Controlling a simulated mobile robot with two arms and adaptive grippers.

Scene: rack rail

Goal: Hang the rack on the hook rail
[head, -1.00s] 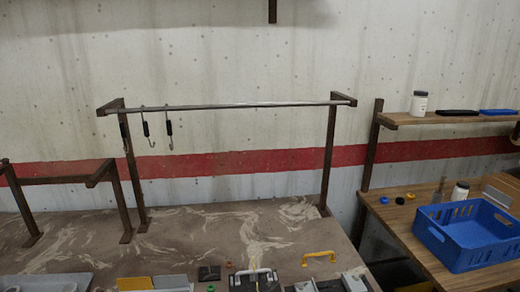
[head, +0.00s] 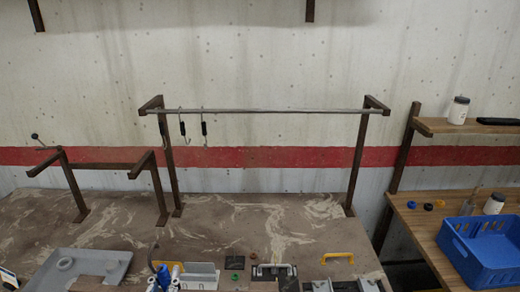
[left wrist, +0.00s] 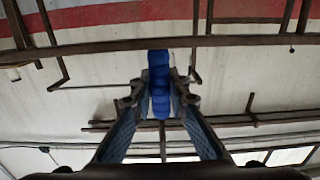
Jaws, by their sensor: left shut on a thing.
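The hook rail (head: 280,110) is a thin metal bar on dark brown posts at the back of the worktable. Several dark-gripped S-hooks (head: 204,128) hang near its left end. My left gripper (head: 166,274) shows only in part at the bottom edge in the head view, well below and in front of the rail. In the left wrist view its fingers are closed on a blue thing (left wrist: 159,72), which sticks out past the fingertips. I cannot tell whether this is part of the rack, and no rack is clearly seen. My right gripper is out of view.
A lower brown frame (head: 105,165) stands left of the rail. A grey tray (head: 62,282), a yellow handle (head: 337,257) and small parts lie along the table's front. A blue crate (head: 487,255) sits on the right-hand table. The table below the rail is mostly clear.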

